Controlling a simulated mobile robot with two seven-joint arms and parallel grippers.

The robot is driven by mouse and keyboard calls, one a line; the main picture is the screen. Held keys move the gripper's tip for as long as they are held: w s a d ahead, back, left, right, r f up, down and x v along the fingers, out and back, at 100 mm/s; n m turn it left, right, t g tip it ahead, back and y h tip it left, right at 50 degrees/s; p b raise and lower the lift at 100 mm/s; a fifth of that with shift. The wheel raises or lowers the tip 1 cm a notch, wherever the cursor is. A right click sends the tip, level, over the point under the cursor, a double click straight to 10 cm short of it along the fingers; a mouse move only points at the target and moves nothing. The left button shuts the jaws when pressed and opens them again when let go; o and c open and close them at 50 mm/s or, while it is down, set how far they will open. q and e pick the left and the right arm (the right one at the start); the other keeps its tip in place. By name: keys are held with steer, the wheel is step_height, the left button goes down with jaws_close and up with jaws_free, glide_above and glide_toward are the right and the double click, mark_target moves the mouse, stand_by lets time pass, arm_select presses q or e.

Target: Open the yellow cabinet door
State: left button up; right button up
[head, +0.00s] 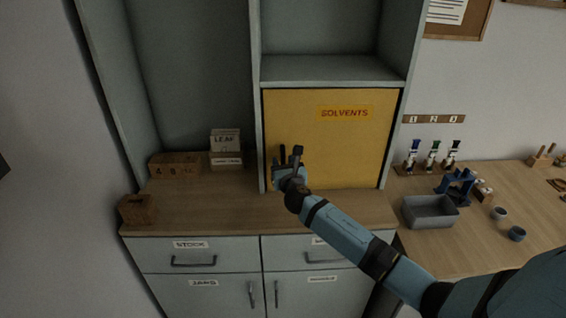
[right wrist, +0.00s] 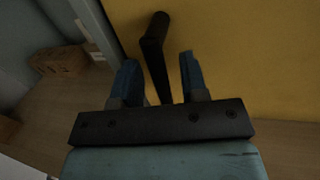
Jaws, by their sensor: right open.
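The yellow cabinet door (head: 343,143), labelled SOLVENTS, is closed flush in the cabinet frame in the head view. It also fills the right of the right wrist view (right wrist: 255,70). A dark bar handle (right wrist: 156,50) stands near the door's left edge; part of it shows in the head view (head: 282,154). My right gripper (head: 290,160) is in front of the handle. In the right wrist view its two blue fingers (right wrist: 158,78) are open, with the handle between them; I cannot tell whether they touch it. My left gripper is not in view.
Wooden boxes (head: 175,165) and a LEAF box (head: 225,141) stand on the counter to the left. Drawers and lower doors lie below the counter (head: 220,215). A grey bin (head: 430,211) and small bottles (head: 432,156) stand on the table at right.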

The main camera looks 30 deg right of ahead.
steer(key=shift+w, duration=0.2)
steer(key=shift+d, duration=0.1)
jaws_close()
